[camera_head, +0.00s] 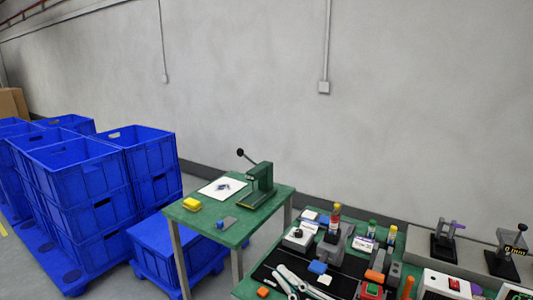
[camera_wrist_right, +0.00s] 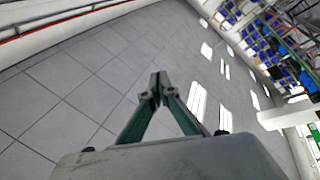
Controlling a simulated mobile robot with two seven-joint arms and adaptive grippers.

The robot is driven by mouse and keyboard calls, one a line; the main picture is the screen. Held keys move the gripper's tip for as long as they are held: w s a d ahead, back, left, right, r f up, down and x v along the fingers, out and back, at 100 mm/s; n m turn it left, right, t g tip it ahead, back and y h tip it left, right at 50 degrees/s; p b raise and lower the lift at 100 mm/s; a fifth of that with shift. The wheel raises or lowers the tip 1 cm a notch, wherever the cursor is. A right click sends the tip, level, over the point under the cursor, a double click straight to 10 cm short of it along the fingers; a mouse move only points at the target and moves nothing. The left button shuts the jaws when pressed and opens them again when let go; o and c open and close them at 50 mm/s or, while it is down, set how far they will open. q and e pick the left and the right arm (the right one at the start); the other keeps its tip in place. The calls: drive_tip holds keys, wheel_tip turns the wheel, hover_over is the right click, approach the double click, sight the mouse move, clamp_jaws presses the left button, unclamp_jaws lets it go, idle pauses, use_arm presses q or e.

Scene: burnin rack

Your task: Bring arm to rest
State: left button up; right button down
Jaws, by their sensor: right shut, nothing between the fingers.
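My right gripper (camera_wrist_right: 158,90) shows in the right wrist view. Its two dark green fingers come together at their grey tips, with nothing between them. It points out over open grey tiled floor (camera_wrist_right: 75,95), and no bench or tool is close to the fingertips. I cannot make out the right gripper clearly in the head view. My left gripper is not in view.
A green workbench (camera_head: 246,289) with tools, a black mat and small devices is at lower right. A green table (camera_head: 212,233) holds a lever press (camera_head: 261,184) and a yellow block (camera_head: 191,204). Stacked blue crates (camera_head: 85,205) stand left. A grey wall is behind.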

drive_tip(key=s+d+f+m+h, duration=0.1)
drive_tip(key=d+f+m+h, duration=0.45)
drive_tip(key=f, duration=0.55)
drive_tip(key=s+d+f+m+h, duration=0.1)
drive_tip(key=d+f+m+h, duration=0.45)
drive_tip(key=f, duration=0.55)
drive_tip(key=s+d+f+m+g+h, duration=0.2)
drive_tip(key=s+d+f, duration=0.1)
drive_tip(key=s+f, duration=0.4)
drive_tip(key=s+d+f+m+g+h, duration=0.2)
drive_tip(key=s+d+f, duration=0.2)
drive_tip(key=s+f, duration=0.3)
wheel_tip(320, 180, down, 4)
drive_tip(key=shift+d+r+g, duration=0.25)
drive_tip(key=shift+g, duration=0.05)
